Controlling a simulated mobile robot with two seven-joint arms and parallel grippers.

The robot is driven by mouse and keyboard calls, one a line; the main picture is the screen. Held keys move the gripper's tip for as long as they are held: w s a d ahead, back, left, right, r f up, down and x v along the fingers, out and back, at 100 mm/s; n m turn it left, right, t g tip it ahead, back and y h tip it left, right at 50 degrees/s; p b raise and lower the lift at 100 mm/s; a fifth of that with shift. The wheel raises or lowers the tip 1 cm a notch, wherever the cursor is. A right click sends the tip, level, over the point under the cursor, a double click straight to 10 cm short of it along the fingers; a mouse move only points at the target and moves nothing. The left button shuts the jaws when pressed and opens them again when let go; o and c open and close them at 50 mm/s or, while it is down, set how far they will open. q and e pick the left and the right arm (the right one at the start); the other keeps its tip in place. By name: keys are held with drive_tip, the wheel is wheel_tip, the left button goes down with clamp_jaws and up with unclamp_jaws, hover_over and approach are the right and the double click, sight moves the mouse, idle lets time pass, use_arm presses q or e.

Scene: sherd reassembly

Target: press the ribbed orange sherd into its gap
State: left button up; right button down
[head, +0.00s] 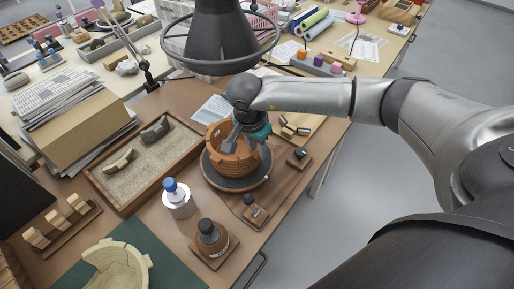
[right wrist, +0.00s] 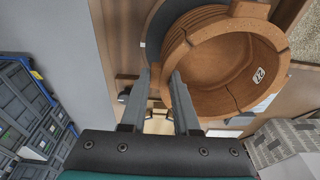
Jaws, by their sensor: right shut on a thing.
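The ribbed orange vessel (head: 243,165) stands on a round dark turntable (head: 213,178) on the workbench. In the right wrist view its open rim and hollow inside (right wrist: 225,75) show, with dark seam lines and a small white label. My right gripper (head: 230,143) reaches over the vessel's wall from above. In the right wrist view its two fingers (right wrist: 163,75) are shut on a narrow orange piece, the ribbed orange sherd (right wrist: 167,68), at the vessel's rim. The fingers hide much of it, and I cannot tell whether it is seated. My left gripper is out of view.
A sand tray (head: 143,172) with two sherds lies left of the turntable. A blue-capped bottle (head: 178,198), a dark-topped jar (head: 211,238) and a small wooden stand (head: 255,212) are in front. A pale partial bowl (head: 115,265) rests on a green mat. A lamp hangs overhead.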

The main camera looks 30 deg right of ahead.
drive_tip(key=shift+s+f, duration=0.15)
drive_tip(key=shift+f, duration=0.05)
drive_tip(key=c, duration=1.1)
unclamp_jaws()
drive_tip(key=o, duration=0.5)
drive_tip(key=shift+o, duration=0.2)
drive_tip(key=shift+r, duration=0.15)
wheel_tip(320, 180, up, 15)
drive_tip(key=a+p, duration=0.1)
drive_tip(key=a, duration=0.1)
drive_tip(key=shift+s+a, duration=0.25)
drive_tip(key=shift+s, duration=0.2)
